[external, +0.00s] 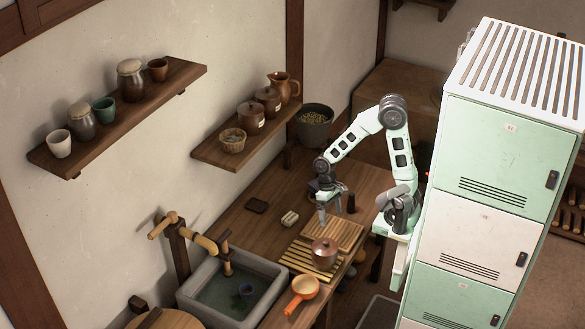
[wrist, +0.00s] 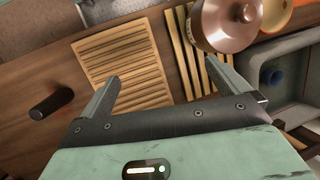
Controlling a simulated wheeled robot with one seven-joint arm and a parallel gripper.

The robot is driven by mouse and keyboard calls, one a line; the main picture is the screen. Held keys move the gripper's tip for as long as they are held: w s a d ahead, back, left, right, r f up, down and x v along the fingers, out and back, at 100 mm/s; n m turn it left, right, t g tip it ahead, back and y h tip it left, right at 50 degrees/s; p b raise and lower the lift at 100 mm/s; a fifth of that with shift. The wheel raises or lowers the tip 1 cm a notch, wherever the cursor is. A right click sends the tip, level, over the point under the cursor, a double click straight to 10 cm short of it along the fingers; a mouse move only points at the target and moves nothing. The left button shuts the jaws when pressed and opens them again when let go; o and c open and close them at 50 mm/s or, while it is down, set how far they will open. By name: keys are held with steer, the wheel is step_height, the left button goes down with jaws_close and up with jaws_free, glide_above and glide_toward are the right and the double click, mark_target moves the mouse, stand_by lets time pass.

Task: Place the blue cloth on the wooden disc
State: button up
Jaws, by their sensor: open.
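My gripper (external: 322,218) is open and empty above the wooden counter, near a slatted wooden board (external: 345,236). In the wrist view, the open fingers of my gripper (wrist: 165,82) point towards that board (wrist: 125,65). No blue cloth can be made out for certain. A small dark purple-blue patch (external: 314,185) shows behind my gripper, partly hidden by it; I cannot tell what it is. A round wooden top (external: 170,320) is cut off at the lower left edge; I cannot tell whether it is the wooden disc.
A lidded brown pot (external: 324,253) stands on a slatted rack (external: 300,262), beside an orange pan (external: 302,290). A stone sink (external: 192,299) holds a small blue vessel (external: 246,290). A dark upright cylinder (wrist: 50,103) stands left of the board in the wrist view. Green-and-white lockers (external: 490,180) stand at right.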

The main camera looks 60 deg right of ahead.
steer(key=s+a+r+n+t+h, duration=0.1)
steer(key=s+a+n+t+h, duration=0.1)
steer(key=s+n, duration=0.5)
steer(key=shift+s+a+n+t, duration=0.35)
steer(key=shift+a+n+t, duration=0.25)
steer(key=shift+a, duration=0.6)
steer(key=shift+r, duration=0.1)
